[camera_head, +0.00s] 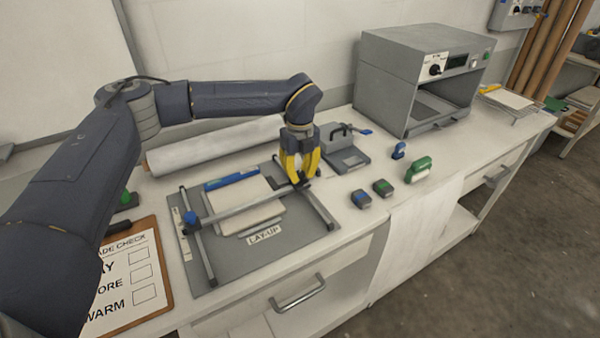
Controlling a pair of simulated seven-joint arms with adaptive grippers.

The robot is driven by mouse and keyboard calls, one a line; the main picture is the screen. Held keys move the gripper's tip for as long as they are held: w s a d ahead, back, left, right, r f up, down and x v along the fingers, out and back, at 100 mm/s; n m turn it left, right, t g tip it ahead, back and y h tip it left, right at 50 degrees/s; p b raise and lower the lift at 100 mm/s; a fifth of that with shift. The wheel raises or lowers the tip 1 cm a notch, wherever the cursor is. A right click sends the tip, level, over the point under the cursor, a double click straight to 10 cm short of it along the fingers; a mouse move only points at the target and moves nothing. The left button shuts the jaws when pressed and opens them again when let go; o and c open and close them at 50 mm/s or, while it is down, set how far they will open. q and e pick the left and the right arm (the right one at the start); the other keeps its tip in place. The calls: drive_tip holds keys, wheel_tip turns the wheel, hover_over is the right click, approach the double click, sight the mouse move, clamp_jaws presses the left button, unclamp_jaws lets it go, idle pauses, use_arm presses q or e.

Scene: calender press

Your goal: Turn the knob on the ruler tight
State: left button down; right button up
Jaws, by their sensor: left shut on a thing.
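The ruler (243,206) is a grey bar lying across the grey lay-up board (215,282), between two side rails. A blue knob (190,218) sits at its left end, clear of any gripper. My left gripper (301,180) has yellow fingers and points down at the ruler's right end, over the right rail (320,211). It is shut on the knob there, which is mostly hidden by the fingers; only something dark shows at the tips. How tight the knob is cannot be seen. My right gripper is not in view.
Pale sheets (238,192) and a blue strip (231,180) lie on the board. A white roll (215,147) lies behind. A clipboard (150,305) is at front left. To the right stand a grey clamp device (345,160), small blocks (361,198), a green-handled tool (419,170) and a grey press (400,85).

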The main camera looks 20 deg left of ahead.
use_arm(q)
drive_tip(key=m, duration=0.5)
drive_tip(key=shift+m, duration=0.3)
drive_tip(key=m, duration=0.5)
drive_tip(key=shift+a, duration=0.15)
drive_tip(key=m, duration=0.5)
drive_tip(key=shift+a+m, duration=0.1)
drive_tip(key=shift+m, duration=0.3)
drive_tip(key=m, duration=0.4)
drive_tip(key=shift+f+m, duration=0.15)
drive_tip(key=shift+m, duration=0.25)
drive_tip(key=shift+a+m, duration=0.1)
drive_tip(key=shift+m, duration=0.2)
drive_tip(key=c, duration=1.3)
unclamp_jaws()
drive_tip(key=shift+s+a, duration=0.1)
drive_tip(key=shift+c, duration=0.2)
drive_tip(key=shift+o, duration=1.4)
drive_tip(key=shift+d+r, duration=0.2)
drive_tip(key=shift+r, duration=0.05)
